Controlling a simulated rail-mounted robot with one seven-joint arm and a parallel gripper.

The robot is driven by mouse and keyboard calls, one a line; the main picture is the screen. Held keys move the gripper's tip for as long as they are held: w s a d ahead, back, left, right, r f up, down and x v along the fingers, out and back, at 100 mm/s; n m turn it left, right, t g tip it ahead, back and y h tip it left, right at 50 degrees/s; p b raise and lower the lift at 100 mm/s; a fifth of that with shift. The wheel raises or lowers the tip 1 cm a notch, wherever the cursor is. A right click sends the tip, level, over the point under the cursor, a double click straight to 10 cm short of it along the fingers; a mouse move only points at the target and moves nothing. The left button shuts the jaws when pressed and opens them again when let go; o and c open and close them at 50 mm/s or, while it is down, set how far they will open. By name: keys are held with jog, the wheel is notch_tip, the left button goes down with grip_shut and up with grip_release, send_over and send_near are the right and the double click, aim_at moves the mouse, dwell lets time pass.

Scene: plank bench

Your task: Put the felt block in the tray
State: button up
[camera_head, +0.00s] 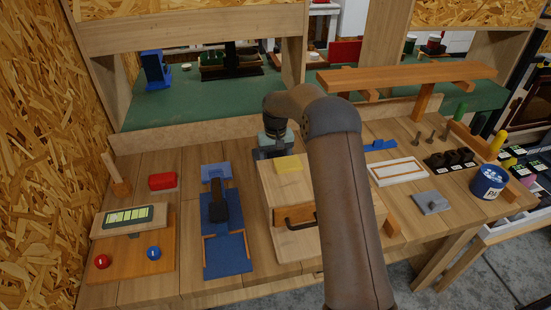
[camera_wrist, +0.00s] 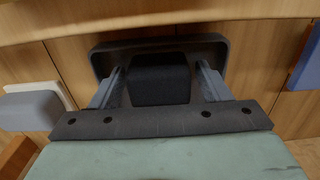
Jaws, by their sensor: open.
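A dark, matte block (camera_wrist: 160,80) sits inside a shallow dark grey tray (camera_wrist: 100,62) with a raised rim in the wrist view. It is the likely felt block. My gripper (camera_wrist: 160,72) is open, with one finger on each side of the block and a visible gap on both sides. The fingertips reach in over the tray. In the head view, my gripper (camera_head: 273,143) is at the back of the bench, over a dark tray (camera_head: 262,154); the block is hidden there by my arm.
A wooden box (camera_head: 270,190) with a dark handle and a yellow pad (camera_head: 289,164) stands in front of the tray. A red block (camera_head: 162,181) and blue fixture (camera_head: 228,255) are left; a white-framed panel (camera_head: 399,171) and blue tin (camera_head: 488,181) are right. A raised shelf (camera_head: 405,77) stands behind.

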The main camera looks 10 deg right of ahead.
aim_at(275, 154)
notch_tip(275, 154, up, 12)
jog(key=shift+f+b, duration=0.25)
jog(key=shift+b, duration=0.3)
jog(key=s+r, duration=0.1)
jog(key=s, duration=0.1)
jog(key=s+r, duration=0.2)
jog(key=s, duration=0.1)
jog(key=s+a+r, duration=0.1)
jog(key=s+r, duration=0.1)
jog(key=s, duration=0.1)
jog(key=shift+s, duration=0.25)
jog(key=s+f, duration=0.2)
jog(key=s, duration=1.5)
jog(key=s+f, duration=0.3)
jog(key=s, duration=1.4)
jog(key=shift+d, duration=0.15)
jog(key=shift+s, duration=0.1)
